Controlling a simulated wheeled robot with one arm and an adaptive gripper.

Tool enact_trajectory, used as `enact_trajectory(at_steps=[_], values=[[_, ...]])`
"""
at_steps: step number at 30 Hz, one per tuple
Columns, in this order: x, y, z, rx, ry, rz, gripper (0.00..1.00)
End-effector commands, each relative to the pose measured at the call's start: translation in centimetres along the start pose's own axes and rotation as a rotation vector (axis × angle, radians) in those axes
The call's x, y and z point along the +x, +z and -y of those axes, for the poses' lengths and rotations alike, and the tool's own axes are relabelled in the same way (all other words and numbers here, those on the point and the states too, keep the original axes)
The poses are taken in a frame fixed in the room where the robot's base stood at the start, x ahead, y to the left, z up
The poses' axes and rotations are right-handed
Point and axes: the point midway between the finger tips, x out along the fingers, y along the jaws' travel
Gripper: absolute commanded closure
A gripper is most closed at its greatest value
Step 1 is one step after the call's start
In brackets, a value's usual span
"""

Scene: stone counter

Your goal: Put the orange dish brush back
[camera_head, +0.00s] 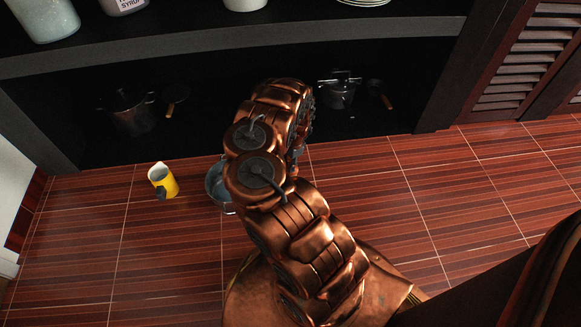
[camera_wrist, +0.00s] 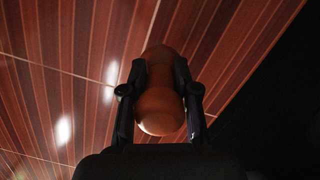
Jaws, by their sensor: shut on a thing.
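In the wrist view, my gripper (camera_wrist: 160,66) is shut on a rounded orange-brown object, which looks like the orange dish brush (camera_wrist: 160,110). A finger presses on each side of it. Its bulbous end faces the camera, and the far end is hidden by foreshortening; no bristles show. In the head view my copper arm reaches toward the low shelf, and it hides the gripper and the brush. A grey metal bucket-like container (camera_head: 216,188) stands on the floor just left of my arm, which partly covers it.
The dark lower shelf holds a large pot (camera_head: 130,113), a smaller pot (camera_head: 340,90) and pans. A shelf board (camera_head: 300,45) overhangs it. The floor at right is clear.

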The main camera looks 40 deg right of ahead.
Motion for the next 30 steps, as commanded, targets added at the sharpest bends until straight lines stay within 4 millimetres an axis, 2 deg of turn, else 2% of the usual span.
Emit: enact_trajectory(at_steps=[6, 14, 21, 30], values=[[0.1, -1.3, 1.7, 0.0, -0.001, -0.002, 1.0], [0.1, -1.8, 2.5, 0.0, -0.001, 0.0, 1.0], [3.5, -2.2, 2.3, -0.001, 0.002, 0.001, 1.0], [3.5, -2.2, 2.4, -0.002, 0.0, 0.001, 1.0]])
